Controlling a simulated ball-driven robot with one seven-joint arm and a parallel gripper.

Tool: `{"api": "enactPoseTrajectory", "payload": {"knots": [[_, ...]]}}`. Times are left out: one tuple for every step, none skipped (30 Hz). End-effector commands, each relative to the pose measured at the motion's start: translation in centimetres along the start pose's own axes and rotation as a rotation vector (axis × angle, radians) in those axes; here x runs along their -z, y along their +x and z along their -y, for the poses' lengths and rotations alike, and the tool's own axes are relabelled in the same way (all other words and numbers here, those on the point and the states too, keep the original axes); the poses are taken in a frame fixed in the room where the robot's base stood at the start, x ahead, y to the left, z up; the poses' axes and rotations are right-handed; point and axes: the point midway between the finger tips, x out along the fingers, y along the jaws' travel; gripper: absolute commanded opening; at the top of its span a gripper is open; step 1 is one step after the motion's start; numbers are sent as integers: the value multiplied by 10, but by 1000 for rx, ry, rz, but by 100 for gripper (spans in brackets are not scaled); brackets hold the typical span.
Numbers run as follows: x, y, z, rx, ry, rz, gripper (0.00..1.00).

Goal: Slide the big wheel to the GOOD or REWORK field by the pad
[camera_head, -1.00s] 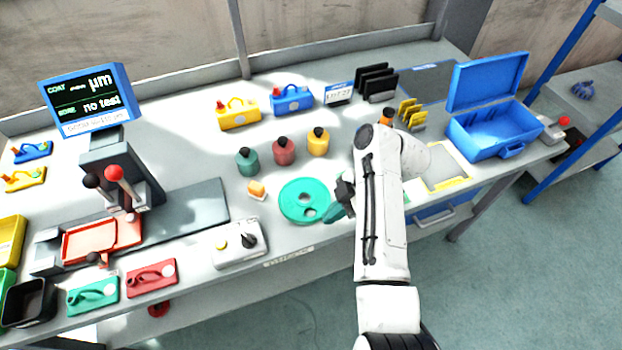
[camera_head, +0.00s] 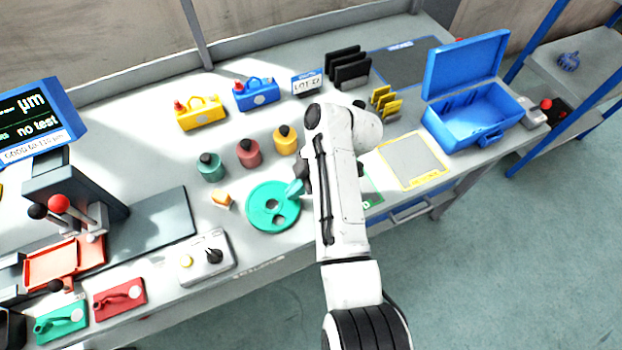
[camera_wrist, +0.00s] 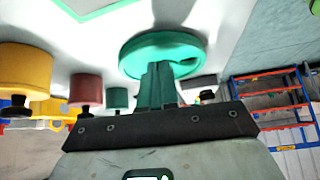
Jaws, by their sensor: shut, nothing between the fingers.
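The big wheel (camera_head: 262,212) is a flat green disc with holes, lying on the bench near its front edge. It also shows upside down in the wrist view (camera_wrist: 150,55). My gripper (camera_head: 295,187) has teal fingers, shut and empty, at the wheel's upper right edge. In the wrist view the fingers (camera_wrist: 157,85) overlap the wheel's rim; I cannot tell whether they touch it. A green-edged field (camera_head: 371,192) lies right of the wheel, mostly hidden by my arm. A yellow-edged field (camera_head: 412,160) is farther right. I cannot read either field's label.
Teal (camera_head: 210,168), red (camera_head: 249,154) and yellow (camera_head: 286,141) bottles stand behind the wheel. An open blue case (camera_head: 474,115) stands at the right.

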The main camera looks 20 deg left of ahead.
Motion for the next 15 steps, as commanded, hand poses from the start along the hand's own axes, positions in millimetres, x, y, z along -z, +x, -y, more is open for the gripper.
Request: {"api": "enactPoseTrajectory", "payload": {"knots": [[11,4,0,4,-3,0,0],[16,8,0,4,-4,-1,0],[22,12,0,2,-4,-1,0],[27,16,0,3,-3,-1,0],[32,19,1,3,-2,-1,0],[37,24,0,3,-3,-1,0],[41,27,0,2,-3,-1,0],[45,30,0,3,-3,-1,0],[50,33,1,3,-3,-1,0],[50,35,1,2,1,-1,0],[47,36,0,1,3,-1,0],[45,38,1,2,3,-1,0],[44,40,1,2,2,-1,0],[40,44,0,1,1,0,0],[38,46,0,-1,1,0,0]]}}
